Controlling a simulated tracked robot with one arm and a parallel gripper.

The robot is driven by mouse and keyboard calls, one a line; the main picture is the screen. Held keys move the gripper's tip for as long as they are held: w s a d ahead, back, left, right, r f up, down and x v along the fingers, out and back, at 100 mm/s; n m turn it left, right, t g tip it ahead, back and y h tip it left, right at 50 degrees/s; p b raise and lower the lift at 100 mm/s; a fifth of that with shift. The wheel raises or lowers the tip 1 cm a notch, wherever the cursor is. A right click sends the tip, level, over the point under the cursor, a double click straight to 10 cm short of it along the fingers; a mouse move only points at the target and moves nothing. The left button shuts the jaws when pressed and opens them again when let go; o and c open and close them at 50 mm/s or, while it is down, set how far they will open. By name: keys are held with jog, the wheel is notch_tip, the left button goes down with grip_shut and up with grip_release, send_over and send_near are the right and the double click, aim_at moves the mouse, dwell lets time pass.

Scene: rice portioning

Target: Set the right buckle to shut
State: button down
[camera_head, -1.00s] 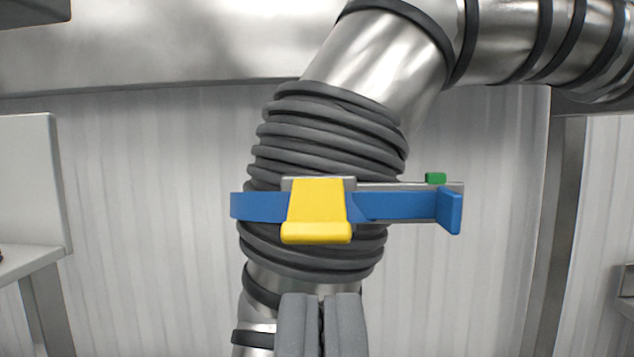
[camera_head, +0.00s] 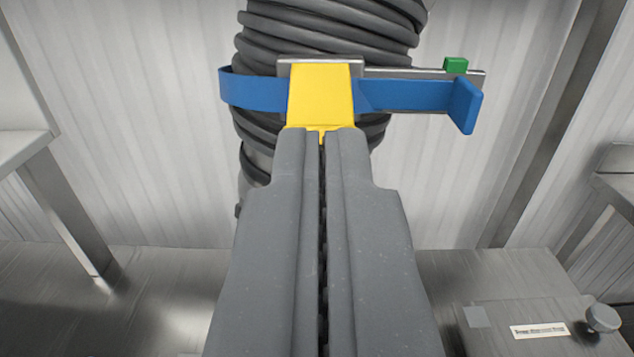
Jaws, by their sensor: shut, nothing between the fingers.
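A buckle with a yellow lever (camera_head: 321,92) sits on a grey metal plate (camera_head: 423,73) in front of a dark ribbed hose (camera_head: 330,30). A blue strap (camera_head: 405,95) runs behind the lever, with an upturned blue end tab (camera_head: 464,105) at the right. A small green block (camera_head: 456,65) stands on the plate's top edge. My gripper (camera_head: 322,133) is shut and empty. Its fingertips overlap the lever's lower end in the picture and hide it. I cannot tell whether they touch it.
A label plate with a knob (camera_head: 603,318) lies at the lower right. A table leg (camera_head: 65,220) stands at the left and a metal post (camera_head: 540,130) at the right. A ribbed pale wall (camera_head: 130,120) is behind the hose.

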send_near(320, 100)
jog(key=w+r, duration=0.2)
jog(key=shift+w+f+p, duration=0.5)
jog(key=shift+w+f, duration=0.4)
notch_tip(320, 100, down, 6)
jog(key=w+t+b, duration=0.2)
jog(key=t+b, duration=0.4)
jog(key=b, duration=0.5)
jog(key=shift+w+r, duration=0.2)
jog(key=shift+w, duration=0.15)
jog(key=shift+f, duration=0.1)
